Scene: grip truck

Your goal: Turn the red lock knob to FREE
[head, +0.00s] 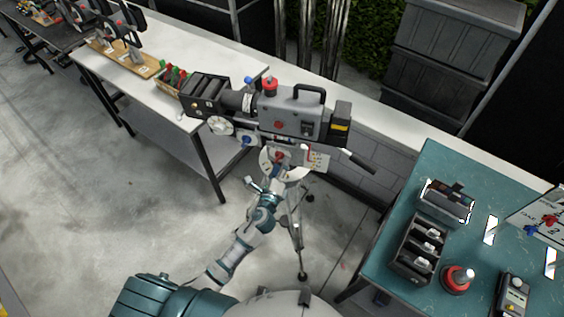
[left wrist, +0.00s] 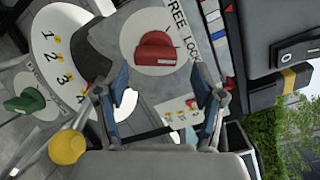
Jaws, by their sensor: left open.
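The red lock knob (left wrist: 155,50) sits on a pale round dial on a grey plate, with the words FREE and LOCK printed beside it. Its raised grip lies roughly crosswise in the left wrist view; which word it points at is unclear. It shows small in the head view (head: 279,155), on the camera rig's tripod head. My left gripper (left wrist: 165,85) is open and empty. Its two blue fingers are spread below the knob in the wrist view, with no visible contact. In the head view, my left gripper (head: 277,172) is just below the knob. My right gripper is not shown.
A green knob (left wrist: 24,102) on its own dial and a numbered white dial (left wrist: 48,28) lie to the left, near a yellow-ended lever (left wrist: 67,147). The camera (head: 292,112) sits above on a tripod. A white table (head: 150,50) and a teal table (head: 395,245) flank it.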

